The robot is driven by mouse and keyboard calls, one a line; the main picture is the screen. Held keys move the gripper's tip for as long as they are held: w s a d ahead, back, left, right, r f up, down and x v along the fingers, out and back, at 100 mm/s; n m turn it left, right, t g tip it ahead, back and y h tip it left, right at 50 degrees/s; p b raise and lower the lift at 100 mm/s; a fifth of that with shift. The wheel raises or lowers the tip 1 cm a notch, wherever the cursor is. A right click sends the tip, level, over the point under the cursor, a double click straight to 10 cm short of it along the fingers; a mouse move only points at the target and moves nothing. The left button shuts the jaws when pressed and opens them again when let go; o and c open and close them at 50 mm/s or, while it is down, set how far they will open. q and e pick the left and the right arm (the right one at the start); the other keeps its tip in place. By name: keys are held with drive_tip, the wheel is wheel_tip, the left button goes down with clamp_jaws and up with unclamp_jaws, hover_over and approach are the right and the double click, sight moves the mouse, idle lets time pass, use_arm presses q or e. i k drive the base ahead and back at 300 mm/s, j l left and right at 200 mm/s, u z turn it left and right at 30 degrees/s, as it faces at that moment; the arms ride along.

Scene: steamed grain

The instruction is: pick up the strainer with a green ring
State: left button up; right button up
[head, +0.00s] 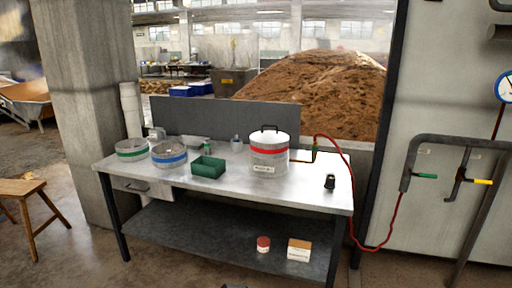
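The strainer with a green ring (132,151) stands upright at the left end of the metal table (310,190). It is a round, pale metal strainer with a green band around its side. A similar strainer with a blue ring (169,156) stands close to its right, a little nearer the front edge. Neither of my grippers shows in the head view, and nothing holds the strainer.
A green box (208,167), a lidded pot with a red band (269,153) and a small black object (330,182) stand on the table. A red hose (346,160) runs off its right side. A wooden stool (22,190) stands at left. The front tabletop is mostly clear.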

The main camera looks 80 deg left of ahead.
sight(207, 143)
drive_tip(key=u, duration=3.15)
drive_tip(key=i+j+z, duration=0.2)
drive_tip(key=i, duration=0.35)
drive_tip(key=i+j+z, duration=0.2)
drive_tip(key=i, duration=0.35)
drive_tip(key=i+j+z, duration=0.2)
drive_tip(key=i+j, duration=0.25)
